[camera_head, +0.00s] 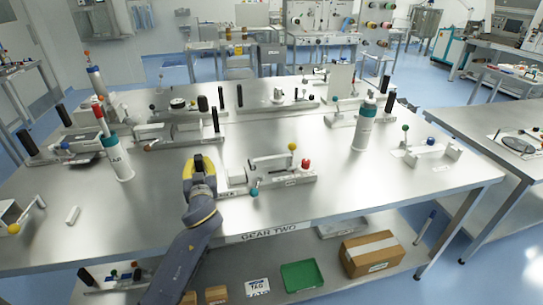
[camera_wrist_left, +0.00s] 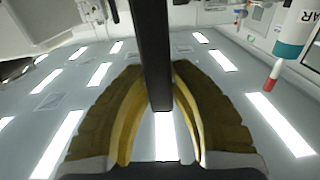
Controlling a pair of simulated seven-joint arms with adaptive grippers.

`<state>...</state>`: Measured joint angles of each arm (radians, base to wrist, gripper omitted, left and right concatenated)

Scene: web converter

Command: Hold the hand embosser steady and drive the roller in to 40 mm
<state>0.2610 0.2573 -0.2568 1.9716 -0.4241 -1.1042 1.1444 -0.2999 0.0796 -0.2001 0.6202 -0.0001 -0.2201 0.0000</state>
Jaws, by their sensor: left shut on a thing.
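A grey bench device (camera_head: 272,172), which I take to be the hand embosser, lies on the steel table just right of my left gripper. It has a yellow knob (camera_head: 292,146), a red knob (camera_head: 305,165) and a teal knob (camera_head: 254,191). Which part is the roller I cannot tell. My left gripper (camera_head: 198,164) is at the device's left end. In the left wrist view its yellow fingers (camera_wrist_left: 161,112) close around a dark upright bar (camera_wrist_left: 152,50), seemingly the device's black handle. My right gripper is not in view.
Similar devices with black handles (camera_head: 203,103) stand behind and left. A white bottle with a red tip (camera_head: 117,160) stands left; another bottle (camera_head: 363,125) stands right. A small fixture (camera_head: 430,155) sits near the right edge. The table front is mostly clear.

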